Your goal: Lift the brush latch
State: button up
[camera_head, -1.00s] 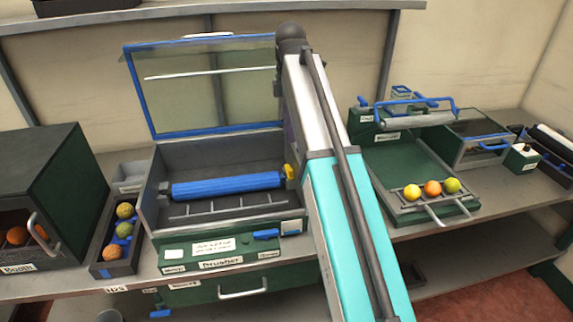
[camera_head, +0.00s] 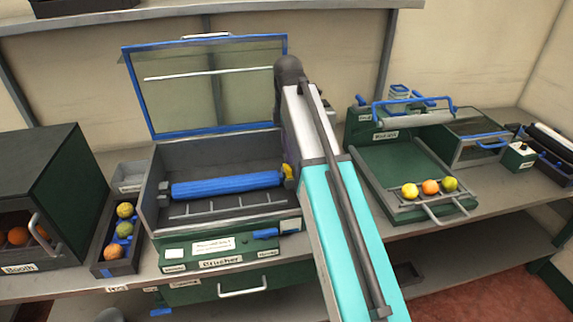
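The brusher (camera_head: 220,262) is an open green and grey box with its blue-framed clear lid (camera_head: 205,133) raised. A blue brush roller (camera_head: 226,186) lies across the inside, above a slotted grey rack. A small yellow part (camera_head: 288,172), which looks like the brush latch, shows at the roller's right end, close beside my arm. Whether it is lifted, I cannot tell. My teal and white arm crosses in front of the box's right side. My gripper is not visible; the arm hides the area behind it.
On the left stand the dark green booth (camera_head: 38,185) and a narrow tray (camera_head: 118,268) with three fruits. On the right, a green unit (camera_head: 408,165) holds three fruits on its front rack, with a blue-handled bar above. A blue lever (camera_head: 265,233) sits on the brusher's front.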

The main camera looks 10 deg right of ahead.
aim_at(288, 169)
jog(key=shift+f+p, duration=0.5)
jog(key=shift+f, duration=2.6)
jog(key=shift+c, duration=0.4)
grip_shut()
